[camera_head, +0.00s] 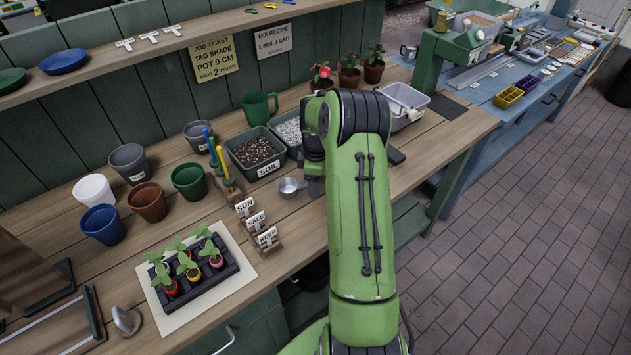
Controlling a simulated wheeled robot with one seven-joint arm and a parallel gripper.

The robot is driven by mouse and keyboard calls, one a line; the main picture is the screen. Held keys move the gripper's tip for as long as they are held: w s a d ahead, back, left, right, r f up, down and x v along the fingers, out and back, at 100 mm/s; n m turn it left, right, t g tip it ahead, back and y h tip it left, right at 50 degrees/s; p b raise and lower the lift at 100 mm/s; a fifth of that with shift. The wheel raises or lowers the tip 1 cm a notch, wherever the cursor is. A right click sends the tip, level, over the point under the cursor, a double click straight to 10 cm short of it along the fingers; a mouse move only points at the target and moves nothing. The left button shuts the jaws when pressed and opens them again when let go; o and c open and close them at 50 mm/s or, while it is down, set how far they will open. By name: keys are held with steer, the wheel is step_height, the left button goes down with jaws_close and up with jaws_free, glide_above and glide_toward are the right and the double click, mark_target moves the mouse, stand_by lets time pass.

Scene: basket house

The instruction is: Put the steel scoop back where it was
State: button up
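A small steel scoop (289,188) shows just left of my gripper, in front of the soil tray (268,168). Its round bowl faces up, and its short handle reaches right toward my gripper. My gripper (313,186) is low over the bench, mostly hidden by my green arm. I cannot tell whether its fingers are closed on the handle, or whether the scoop touches the bench.
A grit tray (291,131) stands beside the soil tray. Sign holders (256,222) and a seedling tray (196,285) stand front left. Several pots (148,203) stand at left. A grey tub (405,105) and potted plants (350,75) are behind my arm.

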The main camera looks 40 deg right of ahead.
step_height(320, 180, up, 12)
steer(key=shift+s+d+r+p, duration=0.1)
steer(key=shift+p, duration=0.95)
steer(key=s+a+r+m+t+h, duration=0.1)
steer(key=s+a+r+m+t, duration=0.1)
steer(key=s+a+r, duration=0.45)
steer(key=s+a+r+m+t+h, duration=0.15)
steer(key=s+a+r, duration=0.25)
steer(key=a+r, duration=0.6)
steer(key=s+a+f+m+t+y, duration=0.2)
steer(key=s+a+f+m, duration=0.2)
steer(key=s+a, duration=0.5)
steer(key=s+m, duration=0.1)
steer(key=s, duration=0.2)
steer(key=shift+s+a, duration=0.1)
steer(key=shift+c, duration=0.7)
steer(key=shift+a, duration=0.15)
